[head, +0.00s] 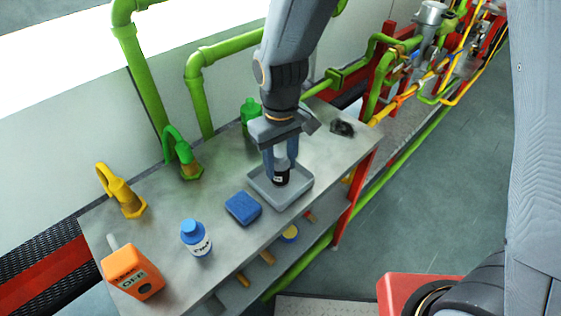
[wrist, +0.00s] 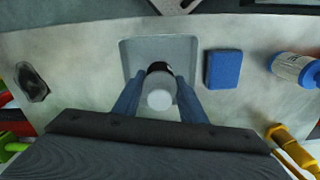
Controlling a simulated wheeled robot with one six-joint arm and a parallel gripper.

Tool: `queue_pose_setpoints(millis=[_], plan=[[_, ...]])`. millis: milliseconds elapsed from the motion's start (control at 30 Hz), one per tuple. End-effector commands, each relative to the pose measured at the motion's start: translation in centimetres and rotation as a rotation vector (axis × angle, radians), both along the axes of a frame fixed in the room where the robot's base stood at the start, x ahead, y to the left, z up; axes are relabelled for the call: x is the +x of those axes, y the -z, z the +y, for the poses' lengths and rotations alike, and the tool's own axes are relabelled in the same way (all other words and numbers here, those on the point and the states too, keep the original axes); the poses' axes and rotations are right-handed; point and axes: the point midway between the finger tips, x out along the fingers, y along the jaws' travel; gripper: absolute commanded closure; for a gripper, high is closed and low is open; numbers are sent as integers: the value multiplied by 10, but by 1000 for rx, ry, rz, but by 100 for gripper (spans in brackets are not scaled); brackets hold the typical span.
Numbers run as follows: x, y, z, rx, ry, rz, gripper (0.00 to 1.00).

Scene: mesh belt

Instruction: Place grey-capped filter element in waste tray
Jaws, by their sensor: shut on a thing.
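My gripper (head: 281,160) points down over the grey waste tray (head: 301,193) on the metal table. It is shut on the filter element (head: 281,178), which has a dark band with a small white mark. In the wrist view my gripper (wrist: 160,98) has its blue fingers on both sides of the element, whose round grey cap (wrist: 159,99) faces the camera. The tray (wrist: 128,50) lies behind and below the element in that view. Whether the element's lower end touches the tray floor I cannot tell.
A blue sponge (head: 243,208) lies close left of the tray, with a white blue-capped bottle (head: 196,238) beyond it. An orange device (head: 132,273), a yellow padlock-like piece (head: 122,192) and green one (head: 181,153) stand further left. A black crumpled thing (head: 343,128) lies behind right.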

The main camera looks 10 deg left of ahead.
Motion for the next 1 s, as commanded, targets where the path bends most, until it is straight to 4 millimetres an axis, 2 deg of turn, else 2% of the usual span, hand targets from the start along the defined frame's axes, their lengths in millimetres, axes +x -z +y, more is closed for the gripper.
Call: queue_pose_setpoints(millis=[433,467,533,833,1000], plan=[[0,6,0,0,0,0,87],[0,6,0,0,0,0,57],[0,6,0,0,0,0,45],[0,5,0,1,0,-1,43],[1,-4,1,2,0,-3,43]])
